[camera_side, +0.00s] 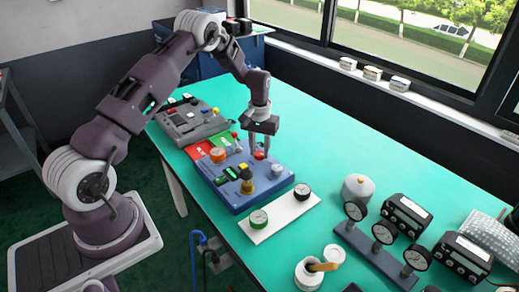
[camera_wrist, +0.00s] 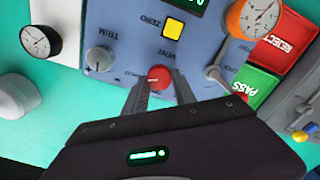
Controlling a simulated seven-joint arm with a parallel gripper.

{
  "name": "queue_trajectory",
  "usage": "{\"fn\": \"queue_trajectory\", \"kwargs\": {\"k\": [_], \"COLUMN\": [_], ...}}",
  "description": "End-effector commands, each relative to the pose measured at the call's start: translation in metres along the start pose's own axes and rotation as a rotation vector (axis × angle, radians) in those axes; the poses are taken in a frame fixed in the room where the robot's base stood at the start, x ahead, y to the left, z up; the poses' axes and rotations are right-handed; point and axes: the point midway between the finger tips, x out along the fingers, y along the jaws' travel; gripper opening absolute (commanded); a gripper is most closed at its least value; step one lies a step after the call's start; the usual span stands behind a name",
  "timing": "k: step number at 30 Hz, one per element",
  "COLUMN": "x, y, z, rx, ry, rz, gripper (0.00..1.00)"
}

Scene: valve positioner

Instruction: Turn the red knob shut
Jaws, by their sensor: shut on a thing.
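The red knob (camera_wrist: 159,77) sits on the face of a blue panel box (camera_wrist: 215,80), near a label that seems to read VENT. It also shows in the side view (camera_side: 259,155), partly behind a finger. My gripper (camera_wrist: 160,86) points down at the panel, with one finger on each side of the red knob, shut on it. The side view shows my gripper (camera_side: 260,146) low over the right back part of the blue box (camera_side: 240,200). The knob's lower side is partly hidden between the fingers in the wrist view.
The panel also carries a yellow button (camera_wrist: 174,26), a grey TRIM knob (camera_wrist: 99,59), a grey lever (camera_wrist: 216,73) and an orange-rimmed gauge (camera_wrist: 253,17). A white plate with gauges (camera_side: 280,215) lies in front. Green table stays clear at the back right.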

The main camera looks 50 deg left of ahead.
Motion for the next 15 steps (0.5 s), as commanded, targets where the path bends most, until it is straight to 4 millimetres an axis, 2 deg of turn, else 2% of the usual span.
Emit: {"fn": "queue_trajectory", "kwargs": {"k": [7,15], "x": [-0.0012,-0.0013], "y": [0.0008,0.001], "z": [-0.0004,-0.0005], "rx": [0.189,0.323], "ry": [0.001,0.002], "rz": [0.001,0.001], "gripper": [0.0,0.0]}}
